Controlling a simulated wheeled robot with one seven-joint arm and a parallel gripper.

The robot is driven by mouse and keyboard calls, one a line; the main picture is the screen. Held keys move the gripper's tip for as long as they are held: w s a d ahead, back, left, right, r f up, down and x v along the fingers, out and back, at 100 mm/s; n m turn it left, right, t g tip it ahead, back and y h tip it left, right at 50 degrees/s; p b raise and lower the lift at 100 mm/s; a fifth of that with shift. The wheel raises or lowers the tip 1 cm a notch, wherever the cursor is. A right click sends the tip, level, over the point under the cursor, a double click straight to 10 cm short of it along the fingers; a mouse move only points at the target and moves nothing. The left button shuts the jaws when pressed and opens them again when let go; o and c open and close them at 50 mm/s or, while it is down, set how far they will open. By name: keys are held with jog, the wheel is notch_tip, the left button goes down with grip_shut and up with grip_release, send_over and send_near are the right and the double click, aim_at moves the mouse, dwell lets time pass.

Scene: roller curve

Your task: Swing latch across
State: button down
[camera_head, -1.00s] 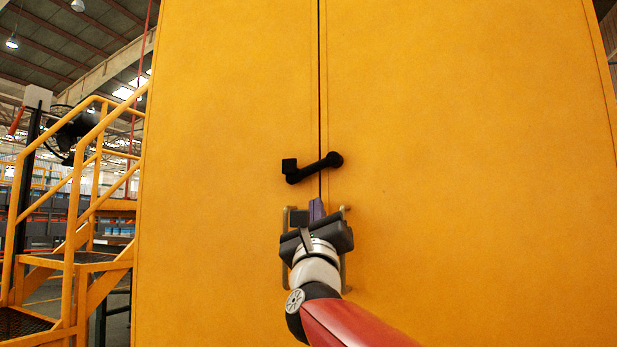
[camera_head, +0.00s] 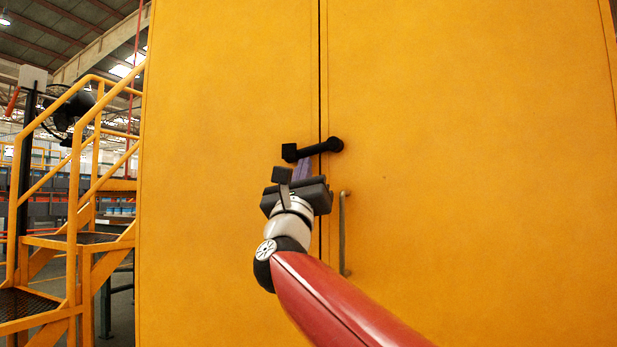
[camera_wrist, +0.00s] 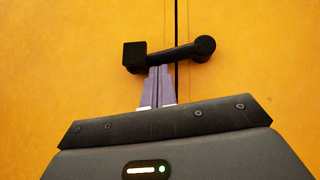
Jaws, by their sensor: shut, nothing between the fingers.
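The black latch (camera_head: 318,148) lies across the seam between two yellow cabinet doors. Its round pivot is on the right door and its square knob is over the left door. The bar slopes slightly down to the left. My gripper (camera_head: 302,168) is shut and empty just below the bar. In the wrist view the purple fingertips of my gripper (camera_wrist: 158,72) reach the underside of the latch (camera_wrist: 170,56), between knob and pivot. I cannot tell whether they touch it.
A grey vertical handle (camera_head: 344,235) stands out from the right door below the latch. The left door's handle is hidden behind my arm. Yellow stairs with railings (camera_head: 75,200) stand to the left of the cabinet. The door faces above the latch are clear.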

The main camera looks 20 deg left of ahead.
jog(key=m+h, duration=0.2)
jog(key=m, duration=0.1)
jog(key=m+h, duration=0.3)
jog(key=shift+a+r+h, duration=0.2)
jog(key=shift+h, duration=0.1)
jog(key=shift+f, duration=0.1)
